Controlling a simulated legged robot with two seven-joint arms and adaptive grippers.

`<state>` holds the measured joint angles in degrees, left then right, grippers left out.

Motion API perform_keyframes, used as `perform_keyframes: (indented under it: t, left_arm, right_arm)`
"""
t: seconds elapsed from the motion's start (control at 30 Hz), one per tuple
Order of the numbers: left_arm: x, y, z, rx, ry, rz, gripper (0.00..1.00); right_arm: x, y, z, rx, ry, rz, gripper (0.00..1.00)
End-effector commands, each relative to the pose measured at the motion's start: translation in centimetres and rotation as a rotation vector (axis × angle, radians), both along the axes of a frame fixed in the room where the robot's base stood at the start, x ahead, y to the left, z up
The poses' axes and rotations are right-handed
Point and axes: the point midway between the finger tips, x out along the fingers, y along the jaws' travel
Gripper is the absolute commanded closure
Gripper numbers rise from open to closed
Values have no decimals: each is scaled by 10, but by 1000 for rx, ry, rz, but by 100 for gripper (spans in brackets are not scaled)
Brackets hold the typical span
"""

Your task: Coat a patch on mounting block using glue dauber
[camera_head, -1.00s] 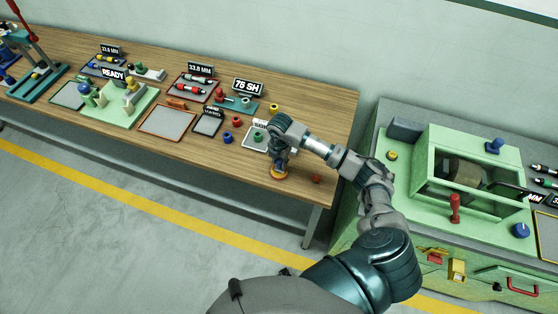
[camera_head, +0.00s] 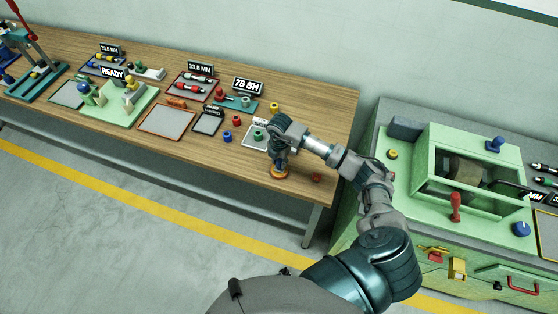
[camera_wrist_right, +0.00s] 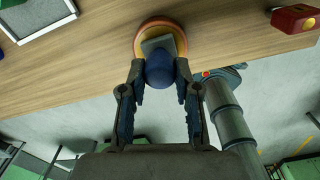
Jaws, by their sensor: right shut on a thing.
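My right gripper (camera_wrist_right: 158,92) is shut on a blue rounded knob (camera_wrist_right: 160,70), which looks like the glue dauber's handle. A grey square piece (camera_wrist_right: 158,43) shows just beyond the knob, over a round orange base (camera_wrist_right: 174,26). I cannot tell whether the grey piece touches the base. In the head view the right gripper (camera_head: 278,165) points down at the orange base (camera_head: 280,174) near the table's front right edge. The knob is hidden there. I cannot tell for sure which piece is the mounting block. My left gripper is not in view.
A small red block (camera_head: 317,178) lies right of the gripper. Several trays, knobs and signs fill the wooden table (camera_head: 215,150) to the left. A green machine (camera_head: 430,205) stands across a gap at right.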

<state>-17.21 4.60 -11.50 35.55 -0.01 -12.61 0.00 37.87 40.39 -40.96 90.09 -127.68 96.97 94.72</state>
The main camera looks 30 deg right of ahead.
Motion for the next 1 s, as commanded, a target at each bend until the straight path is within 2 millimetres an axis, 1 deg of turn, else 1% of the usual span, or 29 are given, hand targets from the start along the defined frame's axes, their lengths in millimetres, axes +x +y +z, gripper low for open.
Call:
perform_keyframes:
  t: [0.17, 0.27, 1.0]
  left_arm:
    - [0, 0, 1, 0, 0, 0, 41]
    - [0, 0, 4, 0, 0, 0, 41]
    - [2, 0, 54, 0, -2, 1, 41]
  right_arm:
    - [0, 0, 0, -1, 3, 0, 96]
    - [0, 0, 4, -1, 2, 0, 96]
    - [0, -1, 69, -1, 0, 0, 96]
